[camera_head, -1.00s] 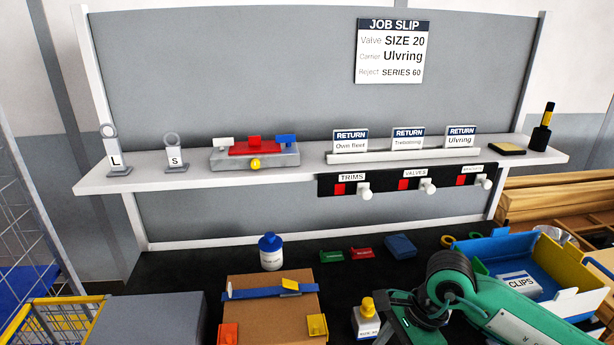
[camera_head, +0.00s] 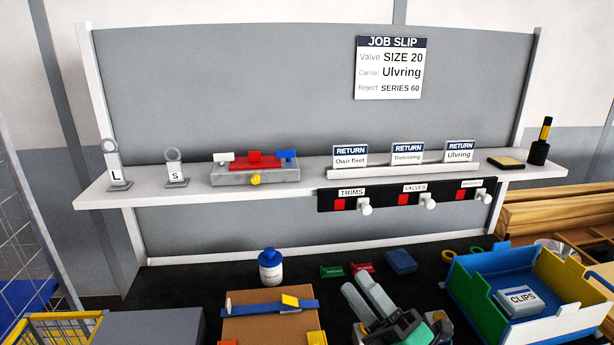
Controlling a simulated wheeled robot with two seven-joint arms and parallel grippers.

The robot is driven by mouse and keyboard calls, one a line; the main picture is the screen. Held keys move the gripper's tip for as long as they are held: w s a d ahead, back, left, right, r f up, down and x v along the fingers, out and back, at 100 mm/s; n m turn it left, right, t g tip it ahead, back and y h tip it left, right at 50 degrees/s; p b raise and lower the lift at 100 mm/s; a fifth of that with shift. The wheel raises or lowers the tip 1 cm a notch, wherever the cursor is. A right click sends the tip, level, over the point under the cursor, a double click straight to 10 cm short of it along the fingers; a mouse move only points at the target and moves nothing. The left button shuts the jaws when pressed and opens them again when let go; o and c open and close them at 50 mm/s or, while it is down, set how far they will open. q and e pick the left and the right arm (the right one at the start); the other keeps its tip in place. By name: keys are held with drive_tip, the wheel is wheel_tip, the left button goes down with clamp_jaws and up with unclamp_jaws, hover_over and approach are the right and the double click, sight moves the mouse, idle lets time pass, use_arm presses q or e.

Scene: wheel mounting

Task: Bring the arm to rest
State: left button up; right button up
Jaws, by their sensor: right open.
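My right gripper (camera_head: 366,292) is low in the head view, right of the cardboard box. Its two grey fingers point up and to the left, and they are apart with nothing visible between them. Only a small green part of my right arm shows at the bottom edge. My left gripper is out of view. The spot of the yellow-capped bottle seen earlier is covered by the right gripper now.
A cardboard box (camera_head: 262,332) with a blue strap stands left of the gripper. A white bottle with a blue cap (camera_head: 270,267) is behind it. A blue, green and yellow bin (camera_head: 472,292) holding a CLIPS box (camera_head: 519,300) is on the right. The shelf (camera_head: 320,183) is above.

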drive_tip(key=d+f+m+g+h, duration=0.1)
drive_tip(key=d+f+m+h, duration=0.5)
drive_tip(key=f+m+h, duration=0.3)
drive_tip(key=d+f+m+g+h, duration=0.2)
drive_tip(key=d+f+m+h, duration=0.5)
drive_tip(key=f+m, duration=0.3)
drive_tip(key=s+d+f+m+g, duration=0.1)
drive_tip(key=s+f+m+g, duration=0.2)
drive_tip(key=s+f+g, duration=0.55)
drive_tip(key=s+d+f+m+g, duration=0.1)
drive_tip(key=s+f+m+g, duration=0.4)
drive_tip(key=s, duration=0.6)
wheel_tip(320, 180, down, 28)
drive_tip(key=s+n+p, duration=0.1)
drive_tip(key=p, duration=0.2)
use_arm(q)
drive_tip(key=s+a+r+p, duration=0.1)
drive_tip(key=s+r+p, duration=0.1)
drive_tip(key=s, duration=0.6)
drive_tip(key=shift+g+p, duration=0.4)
drive_tip(key=shift+p, duration=0.3)
use_arm(e)
drive_tip(key=s+d+f, duration=0.2)
drive_tip(key=s+f, duration=1.5)
drive_tip(key=s, duration=0.2)
drive_tip(key=shift+s+d+f+n+g, duration=0.15)
drive_tip(key=shift+d+n+g, duration=0.15)
drive_tip(key=shift+d+g, duration=0.1)
